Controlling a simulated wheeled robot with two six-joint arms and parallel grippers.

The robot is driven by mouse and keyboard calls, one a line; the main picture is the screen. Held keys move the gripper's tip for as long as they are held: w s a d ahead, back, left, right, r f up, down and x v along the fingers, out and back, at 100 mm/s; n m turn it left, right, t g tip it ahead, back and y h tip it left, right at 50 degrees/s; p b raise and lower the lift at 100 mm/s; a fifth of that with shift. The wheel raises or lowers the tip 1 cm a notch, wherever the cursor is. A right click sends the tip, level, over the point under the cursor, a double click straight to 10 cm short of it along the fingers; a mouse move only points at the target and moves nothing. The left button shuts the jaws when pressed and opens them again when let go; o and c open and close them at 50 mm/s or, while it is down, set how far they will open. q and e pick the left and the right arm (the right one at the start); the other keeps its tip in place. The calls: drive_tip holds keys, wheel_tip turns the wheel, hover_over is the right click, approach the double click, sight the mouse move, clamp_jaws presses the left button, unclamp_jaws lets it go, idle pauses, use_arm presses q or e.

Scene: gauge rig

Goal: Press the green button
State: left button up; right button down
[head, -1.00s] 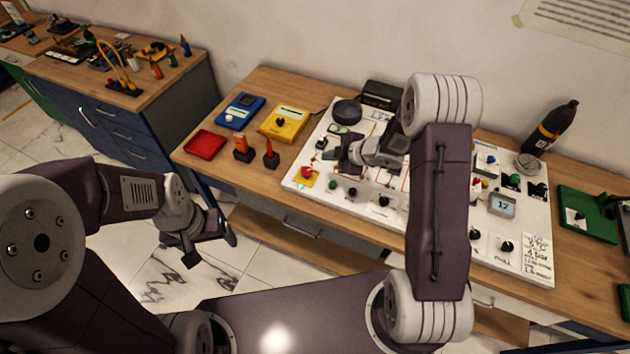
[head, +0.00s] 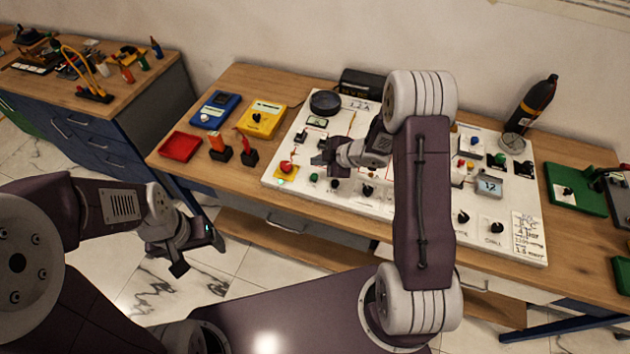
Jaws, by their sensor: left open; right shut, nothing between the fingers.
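A small green button (head: 313,178) sits near the front left of the white gauge panel (head: 390,206), just right of a red button on a yellow base (head: 286,168). Another green knob or button (head: 500,159) is on the panel's right part. My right gripper (head: 324,158) is shut and empty over the panel's left part, just above and right of the near green button in the picture. I cannot tell its height above the panel. My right arm hides the panel's middle. My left gripper (head: 198,254) is open and empty, low in front of the bench.
A red tray (head: 180,147), a blue meter (head: 215,110) and a yellow meter (head: 262,119) stand left of the panel. A dark bottle (head: 532,103) stands behind it. A black round gauge (head: 325,103) is at its back left. A green board (head: 575,188) lies to the right.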

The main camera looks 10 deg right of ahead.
sight(317, 178)
drive_tip(key=f, duration=0.1)
drive_tip(key=f+b, duration=0.2)
drive_tip(key=shift+a+f, duration=0.1)
drive_tip(key=shift+a, duration=0.15)
drive_tip(key=shift+f, duration=0.4)
drive_tip(key=shift+f+b, duration=0.15)
drive_tip(key=shift+b, duration=0.2)
use_arm(q)
wheel_tip(317, 178, down, 4)
drive_tip(key=shift+r, duration=0.15)
use_arm(e)
drive_tip(key=shift+d, duration=0.15)
use_arm(q)
drive_tip(key=shift+a, duration=0.15)
idle(0.4)
drive_tip(key=shift+f, duration=0.35)
use_arm(e)
drive_tip(key=shift+f, duration=0.35)
